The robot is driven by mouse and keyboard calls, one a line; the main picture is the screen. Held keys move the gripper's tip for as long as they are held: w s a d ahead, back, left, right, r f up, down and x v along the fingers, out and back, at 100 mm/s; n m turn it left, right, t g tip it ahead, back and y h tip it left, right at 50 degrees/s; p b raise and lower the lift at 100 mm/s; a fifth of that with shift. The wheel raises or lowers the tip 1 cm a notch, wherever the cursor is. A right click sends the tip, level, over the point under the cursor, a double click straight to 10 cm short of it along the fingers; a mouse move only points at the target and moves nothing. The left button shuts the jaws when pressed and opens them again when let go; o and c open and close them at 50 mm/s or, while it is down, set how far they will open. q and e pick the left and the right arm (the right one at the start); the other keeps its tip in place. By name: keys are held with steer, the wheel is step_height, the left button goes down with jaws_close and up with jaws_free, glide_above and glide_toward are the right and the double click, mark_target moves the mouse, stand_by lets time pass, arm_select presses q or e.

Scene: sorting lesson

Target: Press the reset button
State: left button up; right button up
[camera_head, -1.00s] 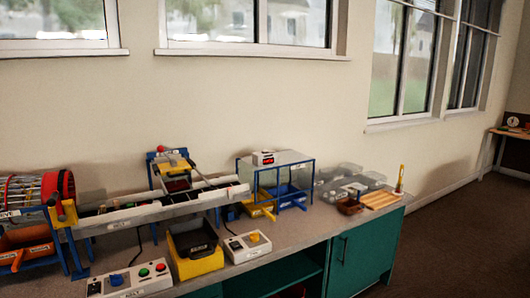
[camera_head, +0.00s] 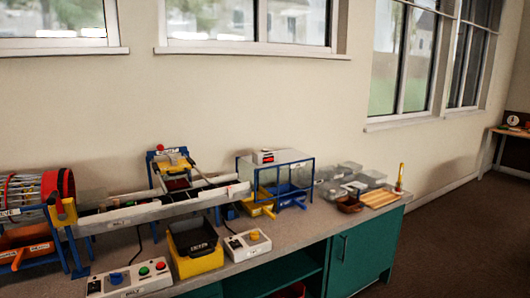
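Neither of my grippers shows in the head view. No button here has a readable "reset" label. A white control box (camera_head: 130,281) stands at the front left of the bench with a blue knob (camera_head: 116,278), a green button (camera_head: 144,271) and a red button (camera_head: 161,266). A second white box (camera_head: 247,245) to its right has a yellow-orange knob (camera_head: 254,236). A small white unit with a red display (camera_head: 266,158) sits on top of a clear-topped blue frame (camera_head: 256,182); any button on it is too small to make out.
A belt conveyor (camera_head: 160,206) runs along the bench, with a drum with a red rim (camera_head: 66,184) at its left. A yellow bin (camera_head: 199,262) holding a dark tray stands between the control boxes. Clear containers (camera_head: 372,177) and a wooden board (camera_head: 380,198) are at the right end.

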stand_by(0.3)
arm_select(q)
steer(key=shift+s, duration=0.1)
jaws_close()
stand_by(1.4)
